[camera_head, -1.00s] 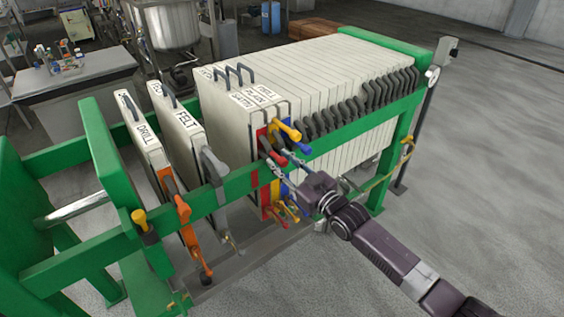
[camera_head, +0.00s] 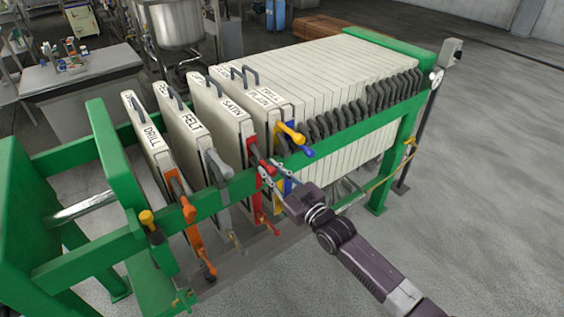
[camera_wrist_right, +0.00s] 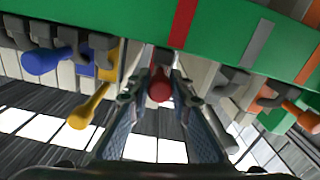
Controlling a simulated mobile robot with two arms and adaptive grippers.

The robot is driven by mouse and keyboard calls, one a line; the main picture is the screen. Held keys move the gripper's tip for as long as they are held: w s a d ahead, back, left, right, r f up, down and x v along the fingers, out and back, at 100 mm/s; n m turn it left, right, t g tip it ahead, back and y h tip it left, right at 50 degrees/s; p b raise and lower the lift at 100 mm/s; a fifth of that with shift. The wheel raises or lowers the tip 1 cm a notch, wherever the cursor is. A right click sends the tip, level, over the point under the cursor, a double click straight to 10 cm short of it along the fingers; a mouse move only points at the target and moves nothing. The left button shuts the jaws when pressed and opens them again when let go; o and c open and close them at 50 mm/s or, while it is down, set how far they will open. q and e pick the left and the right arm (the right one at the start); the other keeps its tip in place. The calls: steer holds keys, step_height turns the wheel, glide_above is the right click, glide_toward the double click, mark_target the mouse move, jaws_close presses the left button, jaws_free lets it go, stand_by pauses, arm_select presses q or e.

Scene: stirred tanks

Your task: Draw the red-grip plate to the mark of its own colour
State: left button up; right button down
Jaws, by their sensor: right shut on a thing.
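The red-grip plate (camera_head: 215,112) is a pale plate labelled SATIN, standing upright between the FELT plate and the main stack, with gaps on both sides. Its red grip (camera_wrist_right: 160,88) lies between the fingers of my right gripper (camera_wrist_right: 158,92), which is shut on it; the gripper also shows in the head view (camera_head: 267,176). The red mark (camera_wrist_right: 183,22) is a stripe on the green rail (camera_wrist_right: 120,18), slightly right of the grip in the wrist view. My left gripper is not in view.
The FELT plate (camera_head: 186,125) with a grey grip and the DRILL plate (camera_head: 147,138) with an orange grip stand to the left. Yellow (camera_wrist_right: 90,105) and blue (camera_wrist_right: 48,60) grips are close on the stack side. Grey (camera_wrist_right: 257,43) and orange (camera_wrist_right: 308,65) marks also show on the rail.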

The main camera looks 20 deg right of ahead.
steer(key=shift+s+a, duration=0.25)
steer(key=shift+a, duration=0.4)
steer(key=c, duration=1.7)
jaws_free()
steer(key=shift+c, duration=0.2)
steer(key=shift+d, duration=0.1)
steer(key=v, duration=1.2)
